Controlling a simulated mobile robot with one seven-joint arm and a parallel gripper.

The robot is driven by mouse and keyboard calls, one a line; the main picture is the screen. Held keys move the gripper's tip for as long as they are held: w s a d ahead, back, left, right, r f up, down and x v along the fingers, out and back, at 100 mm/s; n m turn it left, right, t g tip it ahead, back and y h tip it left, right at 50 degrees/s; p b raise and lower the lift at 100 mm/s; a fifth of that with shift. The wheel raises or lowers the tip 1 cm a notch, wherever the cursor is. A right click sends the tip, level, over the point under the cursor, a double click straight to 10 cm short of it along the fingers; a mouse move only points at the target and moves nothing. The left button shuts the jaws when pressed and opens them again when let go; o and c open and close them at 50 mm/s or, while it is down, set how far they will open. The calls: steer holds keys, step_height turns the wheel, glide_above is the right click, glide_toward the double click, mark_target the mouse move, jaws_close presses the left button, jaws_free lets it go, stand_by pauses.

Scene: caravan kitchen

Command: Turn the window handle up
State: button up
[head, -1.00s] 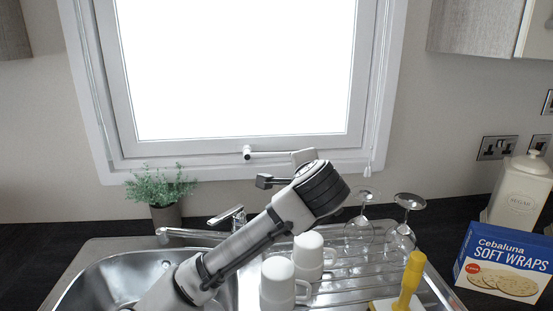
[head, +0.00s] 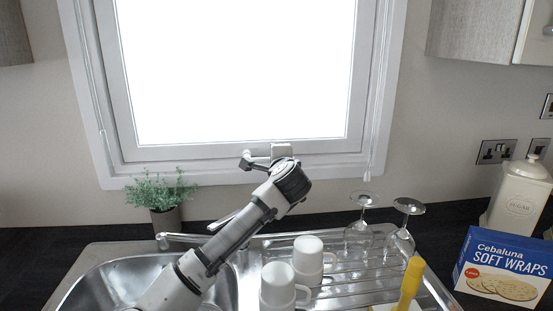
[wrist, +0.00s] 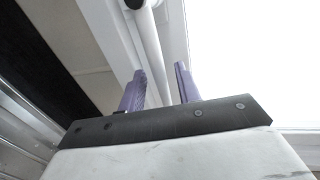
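The white window handle (head: 248,154) sits on the lower frame of the window. In the wrist view the handle bar (wrist: 150,42) runs down from the top towards the space between my two purple fingers. My gripper (wrist: 160,70) is open, with a finger on either side of the bar's near end. I cannot tell whether either finger touches it. In the head view my gripper (head: 257,163) is at the handle, mostly hidden by its own wrist.
Below the window are a potted plant (head: 160,195), a tap (head: 190,238) and a steel sink (head: 120,275). White mugs (head: 308,255) and upturned glasses (head: 400,238) stand on the drainer to the right of my arm. The space before the window pane is clear.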

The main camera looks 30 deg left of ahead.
steer(key=shift+x, duration=0.75)
jaws_close()
